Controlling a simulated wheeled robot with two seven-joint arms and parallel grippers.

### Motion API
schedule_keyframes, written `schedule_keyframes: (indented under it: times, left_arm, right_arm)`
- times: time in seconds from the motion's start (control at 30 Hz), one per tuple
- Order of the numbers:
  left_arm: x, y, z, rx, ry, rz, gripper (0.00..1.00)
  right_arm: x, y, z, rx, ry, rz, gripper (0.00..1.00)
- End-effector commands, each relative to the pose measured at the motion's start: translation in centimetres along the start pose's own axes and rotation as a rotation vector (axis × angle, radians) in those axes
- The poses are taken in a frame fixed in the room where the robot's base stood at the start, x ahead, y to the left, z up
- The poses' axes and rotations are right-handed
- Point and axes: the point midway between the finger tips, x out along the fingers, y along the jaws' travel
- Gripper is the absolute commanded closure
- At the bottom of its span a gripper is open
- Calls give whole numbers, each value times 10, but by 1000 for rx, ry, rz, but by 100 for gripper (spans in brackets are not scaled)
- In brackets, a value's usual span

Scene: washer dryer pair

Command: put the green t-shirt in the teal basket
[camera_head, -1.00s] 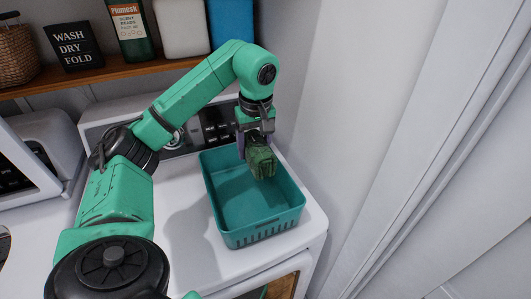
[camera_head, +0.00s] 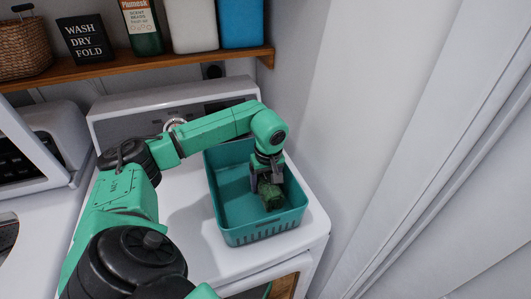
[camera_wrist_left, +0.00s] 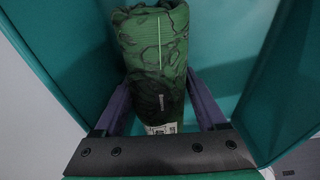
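The green t-shirt (camera_head: 270,196) is a dark green rolled bundle inside the teal basket (camera_head: 262,234). The basket stands on the white machine's top. My left gripper (camera_head: 267,182) is lowered into the basket, at its right side. In the left wrist view the rolled t-shirt (camera_wrist_left: 153,62) lies between the two fingers of my left gripper (camera_wrist_left: 157,85), which look closed against its sides. Whether the t-shirt touches the basket floor is unclear. My right gripper is not in view.
A wooden shelf (camera_head: 150,66) behind holds a wicker basket (camera_head: 24,47), a black sign (camera_head: 82,40), a green bottle (camera_head: 142,28) and other containers. A white wall (camera_head: 350,130) rises close on the right. The machine top left of the basket is clear.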

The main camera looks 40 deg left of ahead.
Motion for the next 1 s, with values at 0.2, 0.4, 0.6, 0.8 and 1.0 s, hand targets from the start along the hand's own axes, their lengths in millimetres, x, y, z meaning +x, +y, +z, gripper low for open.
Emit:
schedule_keyframes:
  times: [0.2,0.4,0.6,0.8,1.0]
  left_arm:
    - [0,0,0,0,0,-1,18]
    - [-6,0,-1,0,0,1,18]
    - [-38,1,-1,1,2,4,18]
    - [-85,2,-1,1,1,6,18]
    - [-119,1,-1,0,0,2,18]
  right_arm:
    - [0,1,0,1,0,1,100]
    - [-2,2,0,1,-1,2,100]
    - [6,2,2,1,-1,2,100]
    - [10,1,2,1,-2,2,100]
    - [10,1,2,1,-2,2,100]
